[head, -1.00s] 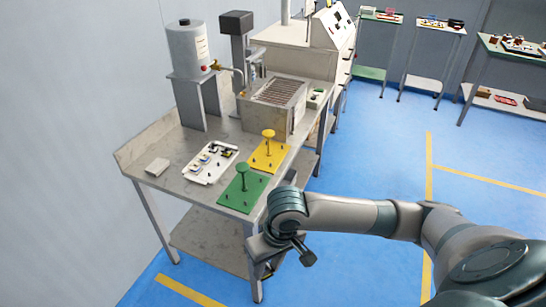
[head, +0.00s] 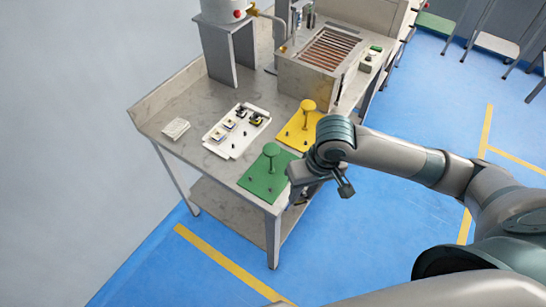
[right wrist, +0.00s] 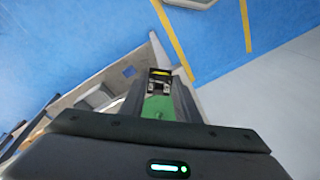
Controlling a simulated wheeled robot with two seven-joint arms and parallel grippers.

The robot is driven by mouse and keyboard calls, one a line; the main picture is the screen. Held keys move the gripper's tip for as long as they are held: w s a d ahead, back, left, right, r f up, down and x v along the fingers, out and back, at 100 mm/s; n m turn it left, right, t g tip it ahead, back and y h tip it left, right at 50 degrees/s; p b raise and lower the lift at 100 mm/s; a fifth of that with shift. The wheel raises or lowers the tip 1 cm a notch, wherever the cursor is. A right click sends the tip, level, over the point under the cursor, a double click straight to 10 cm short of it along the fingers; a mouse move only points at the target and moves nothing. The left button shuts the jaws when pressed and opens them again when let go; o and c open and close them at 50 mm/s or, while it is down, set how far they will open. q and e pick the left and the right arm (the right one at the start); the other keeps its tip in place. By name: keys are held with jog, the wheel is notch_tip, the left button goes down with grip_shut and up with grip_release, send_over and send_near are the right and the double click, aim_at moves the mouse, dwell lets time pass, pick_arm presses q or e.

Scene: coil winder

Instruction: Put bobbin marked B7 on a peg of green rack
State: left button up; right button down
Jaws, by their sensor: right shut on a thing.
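The green rack (head: 262,184) is a green plate with a knobbed centre post and small pegs, at the table's front corner in the head view. My right gripper (head: 299,190) is beside the rack's right edge and partly hides it. In the right wrist view, the fingers (right wrist: 158,92) are shut on a small dark bobbin with a yellow band (right wrist: 159,78). Its marking is not legible. Part of the green rack (right wrist: 157,107) shows between the fingers. I cannot tell the bobbin's height above the rack. My left gripper is not in view.
A white tray (head: 217,152) with several small bobbins lies left of the racks. A yellow rack (head: 290,137) with a knobbed post stands behind the green one. A small pale box (head: 176,128) lies at the left. A metal machine (head: 310,82) stands at the back.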

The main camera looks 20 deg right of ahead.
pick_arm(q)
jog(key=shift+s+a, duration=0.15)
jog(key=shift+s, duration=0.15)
pick_arm(e)
jog(key=shift+s, duration=0.1)
jog(key=shift+r, duration=0.1)
